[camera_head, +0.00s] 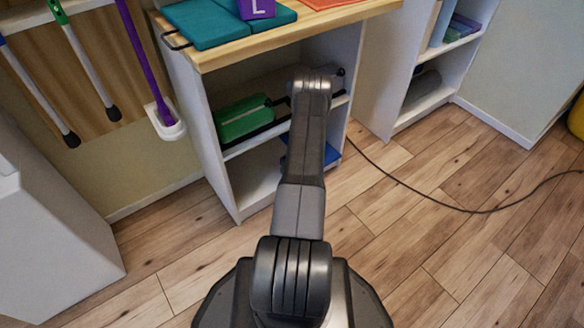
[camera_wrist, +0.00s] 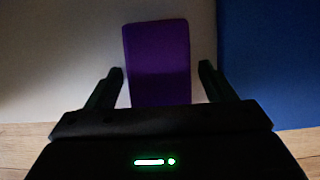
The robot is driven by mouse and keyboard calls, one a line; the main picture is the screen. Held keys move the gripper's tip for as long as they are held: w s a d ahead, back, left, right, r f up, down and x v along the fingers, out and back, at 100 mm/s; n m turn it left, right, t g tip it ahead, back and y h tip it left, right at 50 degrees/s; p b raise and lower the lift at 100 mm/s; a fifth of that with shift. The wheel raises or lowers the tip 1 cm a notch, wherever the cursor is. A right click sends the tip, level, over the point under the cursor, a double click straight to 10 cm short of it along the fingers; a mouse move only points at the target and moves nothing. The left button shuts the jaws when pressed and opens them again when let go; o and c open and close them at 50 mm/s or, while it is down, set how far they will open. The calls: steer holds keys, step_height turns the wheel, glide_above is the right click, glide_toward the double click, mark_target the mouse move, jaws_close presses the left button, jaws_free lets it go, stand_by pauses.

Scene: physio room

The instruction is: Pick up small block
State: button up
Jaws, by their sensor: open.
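A small purple block (camera_wrist: 158,50) shows in the wrist view, on a pale surface. My gripper (camera_wrist: 161,69) is open, with one finger on each side of the block's near part. Gaps show between the fingers and the block, so I see no contact. The near end of the block is hidden behind my gripper's body. In the head view my arm covers my gripper and this block. Another purple block (camera_head: 256,8), marked with an L, sits on top of the cabinet in the head view.
A blue thing (camera_wrist: 270,65) stands close to the right finger. The shelf cabinet (camera_head: 218,57) holds a green case (camera_head: 243,117) and has teal mats (camera_head: 205,26) on top. A black cable (camera_head: 425,192) lies on the wooden floor (camera_head: 405,235). A second shelf (camera_head: 430,112) stands right.

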stand_by(0.4)
steer(key=c, duration=1.1)
steer(key=shift+o, duration=0.2)
steer(key=shift+r, duration=0.15)
